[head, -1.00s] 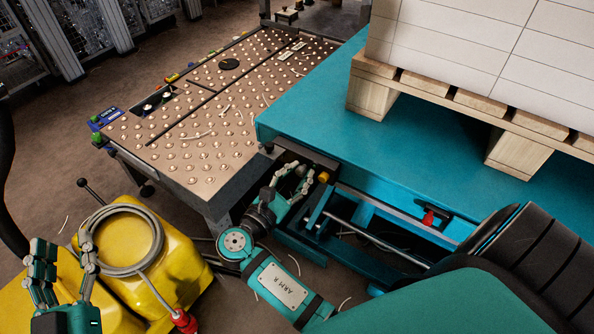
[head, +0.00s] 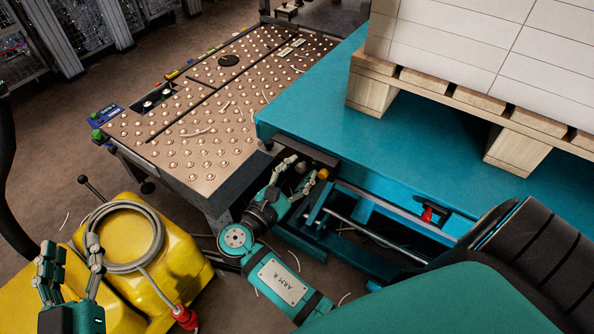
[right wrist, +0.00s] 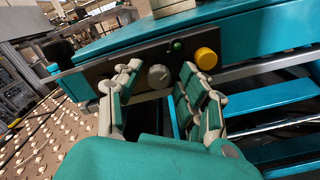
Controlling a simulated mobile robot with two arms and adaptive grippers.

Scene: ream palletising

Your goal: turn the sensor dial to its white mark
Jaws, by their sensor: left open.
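The sensor dial (right wrist: 160,76) is a round grey knob on a dark panel (right wrist: 97,72), seen in the right wrist view. A white mark cannot be made out at this size. My right gripper (right wrist: 160,72) is open, with one finger on each side of the dial and visible gaps between. In the head view, my right gripper (head: 296,172) reaches the panel at the end of the blue platform. My left gripper (head: 70,262) is open and empty at the lower left, above the yellow machine and far from the dial.
A yellow knob (right wrist: 206,58) and a small green button (right wrist: 177,45) sit close to the dial. A ball-transfer table (head: 200,140) stands left of the blue platform (head: 310,110), which bears a pallet (head: 518,150) of white reams. A yellow machine (head: 185,262) with a coiled cable stands at lower left.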

